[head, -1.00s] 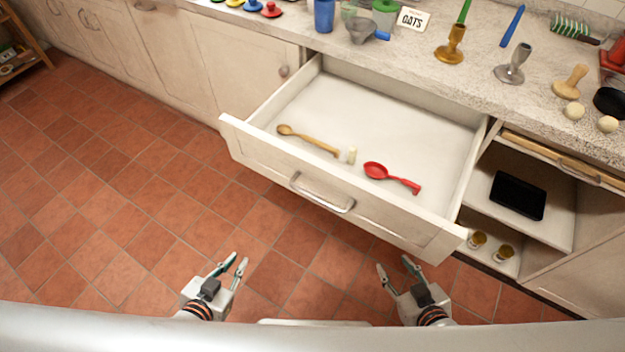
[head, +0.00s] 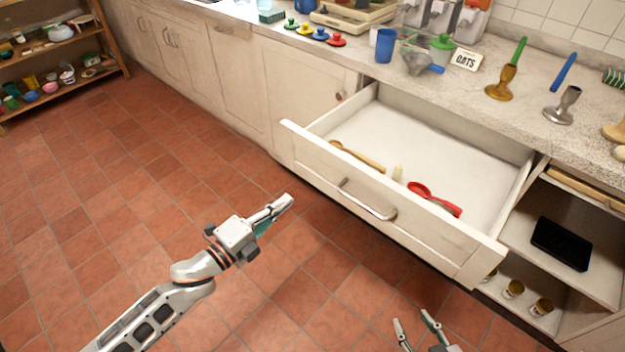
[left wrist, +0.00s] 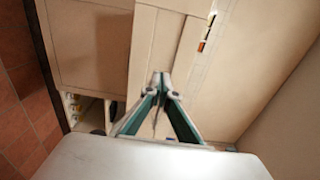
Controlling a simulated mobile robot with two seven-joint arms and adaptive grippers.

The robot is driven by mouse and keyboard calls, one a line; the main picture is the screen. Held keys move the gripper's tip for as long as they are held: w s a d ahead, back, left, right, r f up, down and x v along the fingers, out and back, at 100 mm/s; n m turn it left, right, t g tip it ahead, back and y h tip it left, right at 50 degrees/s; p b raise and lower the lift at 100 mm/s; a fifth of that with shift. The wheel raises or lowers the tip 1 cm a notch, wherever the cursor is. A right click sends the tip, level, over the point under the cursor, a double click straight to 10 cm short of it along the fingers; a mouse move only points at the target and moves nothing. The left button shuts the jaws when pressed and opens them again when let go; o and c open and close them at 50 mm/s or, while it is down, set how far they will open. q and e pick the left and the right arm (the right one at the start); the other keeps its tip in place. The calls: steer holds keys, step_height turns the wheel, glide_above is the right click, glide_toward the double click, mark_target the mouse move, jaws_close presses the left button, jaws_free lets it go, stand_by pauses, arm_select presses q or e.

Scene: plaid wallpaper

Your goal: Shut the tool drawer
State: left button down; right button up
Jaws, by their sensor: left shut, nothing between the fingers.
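The tool drawer (head: 430,240) is pulled well out of the counter in the head view. Inside lie a wooden spoon (head: 358,157), a small pale piece (head: 397,173) and a red ladle (head: 434,198). Its front carries a metal handle (head: 366,203). My left gripper (head: 287,201) is shut and empty, in front of the drawer and to the left of the handle, apart from it. It also shows in the left wrist view (left wrist: 160,80), fingertips together. My right gripper (head: 414,322) is open and empty at the bottom edge, below the drawer front; its lower part is cut off.
To the right of the drawer is an open compartment with a black tray (head: 561,244) and small cups. The tiled floor (head: 130,210) at left is clear.

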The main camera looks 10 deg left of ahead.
mark_target(323, 171)
arm_select(q)
steer(key=x, duration=1)
steer(key=shift+w+d, duration=0.2)
steer(key=shift+w, duration=0.05)
steer(key=shift+w+d, duration=0.35)
steer(key=shift+w, duration=0.1)
arm_select(e)
steer(key=shift+s+a+f, duration=0.15)
steer(key=shift+s+f, duration=0.3)
steer(key=shift+s, duration=0.05)
steer(key=shift+w+r, duration=0.1)
steer(key=shift+w, duration=0.05)
